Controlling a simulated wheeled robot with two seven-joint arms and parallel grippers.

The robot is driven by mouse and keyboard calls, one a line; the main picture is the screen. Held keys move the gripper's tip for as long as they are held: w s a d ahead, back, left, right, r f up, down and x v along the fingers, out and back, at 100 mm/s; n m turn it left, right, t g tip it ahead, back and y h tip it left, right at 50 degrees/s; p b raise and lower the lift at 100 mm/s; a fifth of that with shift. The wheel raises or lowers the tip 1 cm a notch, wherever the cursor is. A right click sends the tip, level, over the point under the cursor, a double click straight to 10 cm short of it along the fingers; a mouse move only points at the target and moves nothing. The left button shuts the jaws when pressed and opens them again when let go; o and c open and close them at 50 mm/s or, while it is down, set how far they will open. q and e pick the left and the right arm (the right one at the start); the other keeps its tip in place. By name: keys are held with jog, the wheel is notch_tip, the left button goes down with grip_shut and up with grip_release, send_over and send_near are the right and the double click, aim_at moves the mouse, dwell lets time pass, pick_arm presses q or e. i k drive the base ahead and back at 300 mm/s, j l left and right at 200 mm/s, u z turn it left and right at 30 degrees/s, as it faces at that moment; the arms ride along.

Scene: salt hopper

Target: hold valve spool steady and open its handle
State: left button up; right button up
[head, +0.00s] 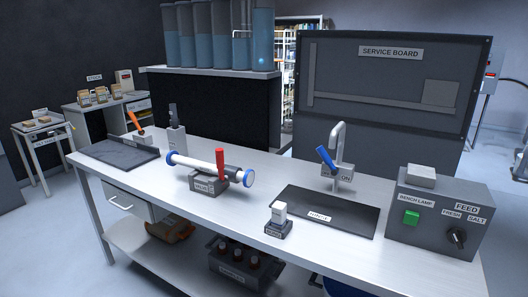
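The valve spool (195,162) is a white pipe with blue end flanges. It lies roughly level on a grey labelled block (208,187) in the middle of the workbench. Its red handle (220,164) stands upright near the right-hand end, across the pipe. Nothing is touching the spool or the handle. Neither of my grippers is in the head view, so I cannot see their state or place.
The workbench (265,173) has free room around the spool. A dark tray (117,151) is at left, a grey upright device (176,138) behind. A small block stand (279,222), sink (325,212), tap (338,150) and feed box (437,213) are at right.

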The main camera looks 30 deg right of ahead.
aim_at(219, 156)
jog(key=i+j+z, duration=0.45)
jog(key=z, duration=0.15)
jog(key=i+j+z, duration=0.15)
jog(key=j+z, duration=0.15)
jog(key=i+j+z, duration=0.1)
jog(key=j+z, duration=0.2)
jog(key=j, duration=0.2)
jog(key=i+j+z, duration=0.1)
jog(key=j+z, duration=0.2)
jog(key=j, duration=0.1)
